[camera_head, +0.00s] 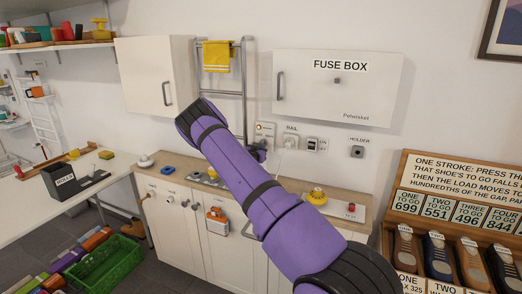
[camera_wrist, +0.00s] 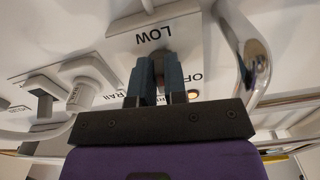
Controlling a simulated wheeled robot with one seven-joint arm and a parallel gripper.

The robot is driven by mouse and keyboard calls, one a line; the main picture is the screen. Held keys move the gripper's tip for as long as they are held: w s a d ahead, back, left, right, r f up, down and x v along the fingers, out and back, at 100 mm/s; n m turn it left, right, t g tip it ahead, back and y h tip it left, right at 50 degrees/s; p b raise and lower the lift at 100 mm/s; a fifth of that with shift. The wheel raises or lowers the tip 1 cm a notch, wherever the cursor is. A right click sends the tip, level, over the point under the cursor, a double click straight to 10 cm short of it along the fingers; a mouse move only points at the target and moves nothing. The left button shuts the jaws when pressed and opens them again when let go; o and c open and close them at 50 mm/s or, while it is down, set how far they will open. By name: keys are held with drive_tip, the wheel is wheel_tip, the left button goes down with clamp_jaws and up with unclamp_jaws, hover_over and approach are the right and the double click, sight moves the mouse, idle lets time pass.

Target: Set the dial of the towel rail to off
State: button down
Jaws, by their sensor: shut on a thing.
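The towel rail (camera_head: 244,92) is a chrome ladder on the wall with a yellow towel (camera_head: 217,56) over it. Its dial plate (camera_head: 265,130) is on the wall at the rail's lower right. In the wrist view the plate (camera_wrist: 170,35) shows LOW and part of OFF, and an orange lamp (camera_wrist: 192,95). My gripper (camera_wrist: 159,75) is at the plate, its two dark fingers shut on the dial (camera_wrist: 158,66). Only a dark reddish sliver of the dial shows between the fingers. Its pointer is hidden, so I cannot tell its setting. In the head view my gripper (camera_head: 259,151) is mostly behind my purple arm.
A chrome tube (camera_wrist: 238,48) of the rail runs close beside my fingers. The socket labelled RAIL (camera_head: 291,140) with a plug sits right of the plate. The fuse box (camera_head: 338,98) hangs above right. The counter (camera_head: 180,164) below holds several small things.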

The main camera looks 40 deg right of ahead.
drive_tip(key=m, duration=0.8)
drive_tip(key=r+m, duration=0.1)
drive_tip(key=m, duration=0.8)
drive_tip(key=r+m, duration=0.1)
drive_tip(key=m, duration=0.7)
drive_tip(key=shift+w+a+r+m, duration=0.1)
drive_tip(key=shift+w+a+m, duration=0.1)
drive_tip(key=shift+w+m, duration=0.2)
drive_tip(key=c, duration=1.2)
unclamp_jaws()
drive_tip(key=shift+o, duration=0.2)
drive_tip(key=shift+a, duration=0.1)
